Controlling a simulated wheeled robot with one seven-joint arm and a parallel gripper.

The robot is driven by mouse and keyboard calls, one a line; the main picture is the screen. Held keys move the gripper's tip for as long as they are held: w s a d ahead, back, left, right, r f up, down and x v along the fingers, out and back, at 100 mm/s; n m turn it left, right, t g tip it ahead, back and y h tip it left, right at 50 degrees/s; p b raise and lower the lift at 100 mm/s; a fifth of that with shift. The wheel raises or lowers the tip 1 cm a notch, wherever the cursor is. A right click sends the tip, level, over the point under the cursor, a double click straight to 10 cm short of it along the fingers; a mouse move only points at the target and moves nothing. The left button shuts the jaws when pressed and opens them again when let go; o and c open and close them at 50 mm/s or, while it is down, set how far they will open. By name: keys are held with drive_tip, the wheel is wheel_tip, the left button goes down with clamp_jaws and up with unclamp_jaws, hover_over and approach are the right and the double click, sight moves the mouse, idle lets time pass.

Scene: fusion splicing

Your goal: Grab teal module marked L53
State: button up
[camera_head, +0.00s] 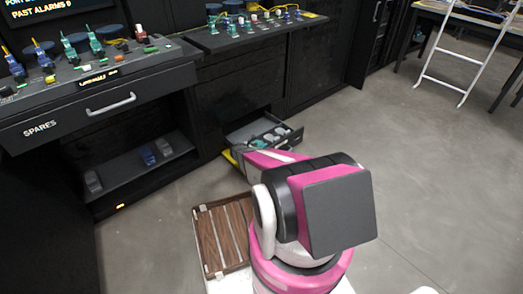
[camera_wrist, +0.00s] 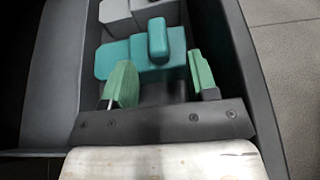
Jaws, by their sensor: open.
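A teal module (camera_wrist: 118,58) with a raised rounded block on top lies in an open drawer in the wrist view. A teal shape (camera_head: 258,144) also shows in the drawer in the head view. No L53 mark is readable. My gripper (camera_wrist: 162,78) is open, with its two green fingers apart at the near side of the teal module. The fingers overlap its near edge in the picture; I cannot tell whether they touch it. In the head view my arm hides the gripper.
Grey modules (camera_wrist: 116,14) sit beyond the teal one. The dark drawer wall (camera_wrist: 250,70) is close on the right. The open drawer (camera_head: 292,138) projects from black cabinets. A SPARES drawer (camera_head: 75,117) and a shelf with several modules are at left.

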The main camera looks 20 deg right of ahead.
drive_tip(key=x, duration=0.3)
drive_tip(key=shift+w+d+f, duration=0.1)
drive_tip(key=shift+w+d, duration=0.1)
drive_tip(key=shift+d, duration=0.15)
drive_tip(key=shift+c, duration=0.3)
clamp_jaws()
